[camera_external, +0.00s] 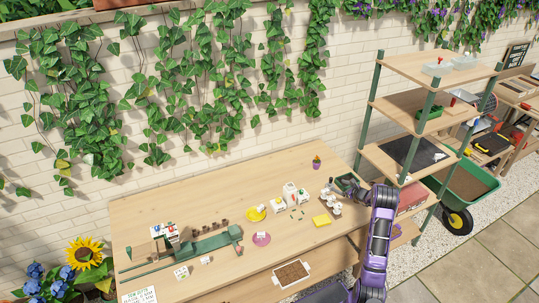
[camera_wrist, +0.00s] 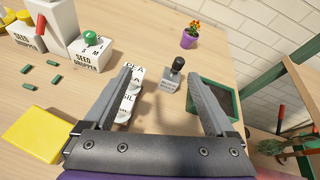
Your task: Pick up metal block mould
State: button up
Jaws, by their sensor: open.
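The metal block mould (camera_wrist: 170,79) is a small grey block with a black knob on top and lettering on its front. It stands upright on the wooden table in the wrist view. My gripper (camera_wrist: 160,72) is open and empty, its two grey fingers spread wide. In the picture the mould lies between the fingertips, a little nearer the right one; the frames do not clearly show the gap in depth. In the external view my purple arm reaches over the table's right end, and the mould is too small there to tell clearly.
A dark green tray (camera_wrist: 225,100) lies just right of the mould, partly behind my right finger. White lettered pieces (camera_wrist: 131,84) stand beside the left finger. A yellow block (camera_wrist: 33,135), seed droppers (camera_wrist: 90,52) and a purple flowerpot (camera_wrist: 188,40) are around. A shelf (camera_external: 408,110) stands right.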

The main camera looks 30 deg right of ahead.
aim_at(330, 184)
jog(key=s+d+f+m+h, duration=0.1)
jog(key=s+d+f+m, duration=0.2)
jog(key=f, duration=0.2)
jog(key=x, duration=1.7)
jog(key=shift+d+f, duration=0.1)
jog(key=shift+d, duration=0.25)
jog(key=shift+c, duration=0.3)
grip_shut()
